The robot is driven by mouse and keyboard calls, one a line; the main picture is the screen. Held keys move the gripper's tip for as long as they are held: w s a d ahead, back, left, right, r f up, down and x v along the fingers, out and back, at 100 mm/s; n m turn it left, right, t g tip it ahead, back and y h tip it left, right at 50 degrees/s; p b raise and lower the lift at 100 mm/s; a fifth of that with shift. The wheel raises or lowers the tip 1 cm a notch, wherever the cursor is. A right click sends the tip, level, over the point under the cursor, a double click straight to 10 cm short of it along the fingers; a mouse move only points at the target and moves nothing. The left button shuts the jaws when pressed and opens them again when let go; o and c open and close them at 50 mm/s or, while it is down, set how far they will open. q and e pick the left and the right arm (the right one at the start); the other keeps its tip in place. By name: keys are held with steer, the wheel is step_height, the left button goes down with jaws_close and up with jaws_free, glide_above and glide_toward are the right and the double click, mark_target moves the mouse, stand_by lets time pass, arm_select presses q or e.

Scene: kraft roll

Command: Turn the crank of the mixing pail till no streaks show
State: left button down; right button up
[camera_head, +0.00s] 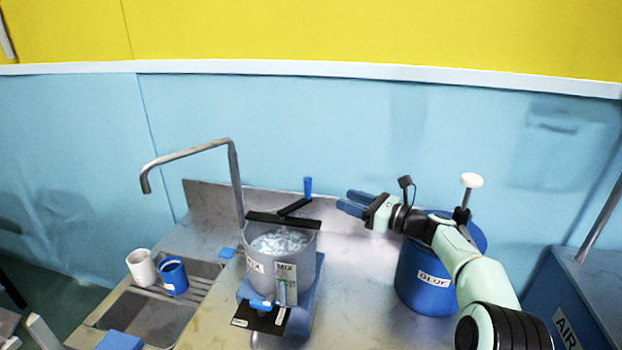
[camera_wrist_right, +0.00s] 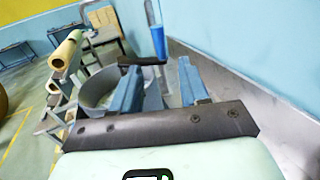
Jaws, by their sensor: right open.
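The grey mixing pail (camera_head: 306,266) stands on a blue base (camera_head: 312,306) on the metal counter, with MIX labels on its front. Its contents (camera_head: 280,241) show white and blue-grey streaks. A dark bar crosses the rim, and the crank arm (camera_head: 294,207) rises from it to an upright blue handle (camera_head: 308,186). My right gripper (camera_head: 352,204) is open and empty, to the right of the handle and apart from it. In the right wrist view, the handle (camera_wrist_right: 158,43) stands beyond the open fingers (camera_wrist_right: 160,88), with the pail (camera_wrist_right: 97,90) behind them. My left gripper is out of view.
A blue drum (camera_head: 420,270) with a white-knobbed pump (camera_head: 472,181) stands behind my right arm. A bent metal tap (camera_head: 236,180) rises left of the pail. A white cup (camera_head: 141,268) and a blue cup (camera_head: 173,276) stand by the sink. A backsplash runs behind.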

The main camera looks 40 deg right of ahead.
mark_target(308, 198)
steer(key=p+x, duration=0.1)
steer(key=x, duration=0.3)
steer(key=p+x, duration=0.1)
steer(key=x, duration=0.3)
steer(key=p+x, duration=0.2)
steer(key=x, duration=0.2)
steer(key=shift+a+r, duration=0.1)
steer(key=shift+r, duration=0.2)
steer(key=shift+w+a+f, duration=0.15)
steer(key=shift+w, duration=0.5)
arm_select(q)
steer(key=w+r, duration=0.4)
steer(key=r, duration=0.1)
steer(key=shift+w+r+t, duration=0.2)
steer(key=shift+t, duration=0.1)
arm_select(e)
steer(key=shift+s, duration=0.1)
jaws_close()
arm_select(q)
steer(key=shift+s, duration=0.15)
